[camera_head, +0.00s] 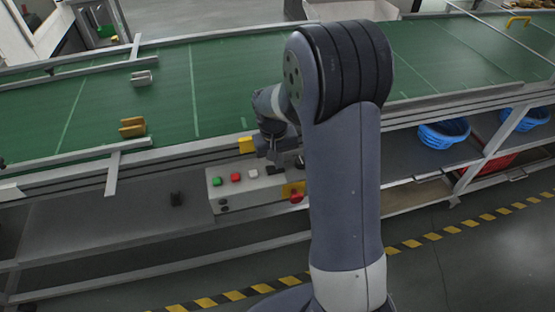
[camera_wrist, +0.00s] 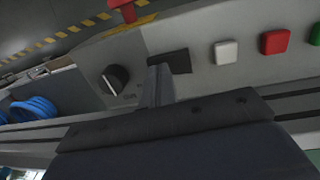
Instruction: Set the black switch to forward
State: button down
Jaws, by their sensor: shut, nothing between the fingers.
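The black switch (camera_wrist: 115,78) is a round knob with a pale mark on its face, on the grey control box (camera_wrist: 196,66). Small lettering beside it is too blurred to read. In the wrist view my gripper (camera_wrist: 157,77) is shut and empty, its fingers just right of the knob with a gap between them. The fingertips overlap the lower left edge of a flat black rectangle (camera_wrist: 174,60); I cannot tell whether they touch the panel. In the head view the control box (camera_head: 230,197) hangs at the conveyor's near side, and my arm hides its right part and the switch.
White (camera_wrist: 226,52), red (camera_wrist: 274,42) and green (camera_wrist: 315,36) buttons line the box right of the fingers. A red mushroom button (camera_head: 297,197) sits on a yellow plate. The green conveyor (camera_head: 170,100) lies behind. Blue baskets (camera_head: 443,133) stand on the lower shelf at right.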

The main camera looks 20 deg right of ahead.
jog(key=shift+s+a+f, duration=0.15)
jog(key=shift+f, duration=0.05)
jog(key=shift+a+r, duration=0.1)
jog(key=shift+a, duration=0.55)
jog(key=shift+r, duration=0.1)
jog(key=shift+r+p, duration=0.6)
jog(key=shift+p, duration=0.05)
notch_tip(320, 180, up, 13)
jog(key=a, duration=0.2)
jog(key=shift+f+p, duration=0.2)
jog(key=shift+p, duration=0.2)
jog(key=shift+b, duration=0.3)
